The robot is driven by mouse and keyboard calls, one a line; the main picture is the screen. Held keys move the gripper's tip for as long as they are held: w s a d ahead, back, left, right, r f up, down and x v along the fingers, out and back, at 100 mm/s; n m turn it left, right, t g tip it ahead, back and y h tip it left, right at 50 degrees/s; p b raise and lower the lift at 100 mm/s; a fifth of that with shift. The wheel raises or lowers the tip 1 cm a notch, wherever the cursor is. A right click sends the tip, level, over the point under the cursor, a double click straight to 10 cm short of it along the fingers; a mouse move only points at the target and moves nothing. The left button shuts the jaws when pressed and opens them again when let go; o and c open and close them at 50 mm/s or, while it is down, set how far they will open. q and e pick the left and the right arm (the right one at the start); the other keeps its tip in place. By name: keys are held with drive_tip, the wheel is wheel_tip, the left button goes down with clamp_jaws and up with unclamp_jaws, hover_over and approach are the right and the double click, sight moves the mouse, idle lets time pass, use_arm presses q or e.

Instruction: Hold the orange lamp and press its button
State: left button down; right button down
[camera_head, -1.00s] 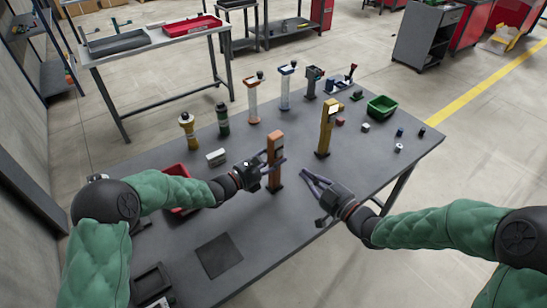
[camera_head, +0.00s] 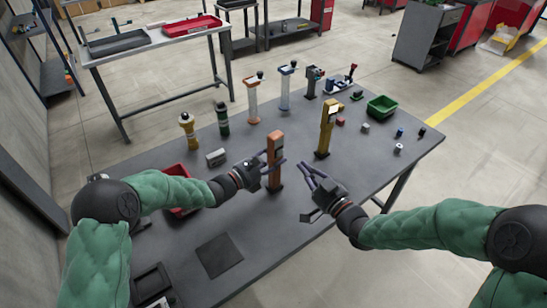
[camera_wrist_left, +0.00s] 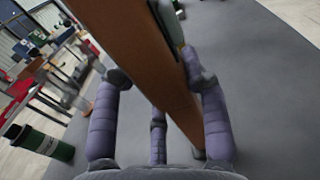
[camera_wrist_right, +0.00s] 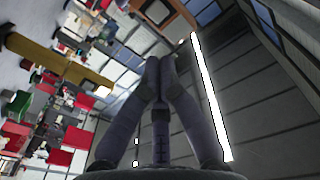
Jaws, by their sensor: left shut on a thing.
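The orange lamp (camera_head: 274,158) stands upright on the dark table, a tall slim post on a dark foot. In the left wrist view the orange post (camera_wrist_left: 150,65) runs between my left fingers, with a greenish-grey part on one face. My left gripper (camera_head: 270,170) is shut around its middle from the left. My right gripper (camera_head: 309,168) is a short way right of the lamp, apart from it, fingers pointing up and left. In the right wrist view its fingertips (camera_wrist_right: 161,68) are close together with nothing between them. I cannot make out the button.
A yellow post (camera_head: 326,128) stands behind and right of the lamp. Several more posts stand along the back. A red bin (camera_head: 178,172) is partly behind my left arm; a green bin (camera_head: 382,106) is far right. The table front right of the dark square (camera_head: 219,255) is clear.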

sight(280, 153)
use_arm(q)
drive_tip(key=shift+f, duration=0.1)
use_arm(e)
drive_tip(key=w+a+m+h, duration=0.1)
drive_tip(key=m+h, duration=0.2)
drive_tip(key=m, duration=0.6)
drive_tip(key=w+a+f+m+h, duration=0.1)
drive_tip(key=m+h, duration=0.3)
drive_tip(key=m, duration=0.6)
drive_tip(key=w+a+m+t+h, duration=0.1)
drive_tip(key=m+h, duration=0.3)
drive_tip(key=m, duration=0.5)
drive_tip(key=shift+w+a+f+m, duration=0.25)
drive_tip(key=shift+w+a, duration=0.35)
drive_tip(key=shift+a, duration=0.3)
drive_tip(key=shift+w+a, duration=0.1)
drive_tip(key=shift+w+a, duration=0.2)
drive_tip(key=shift+w, duration=0.05)
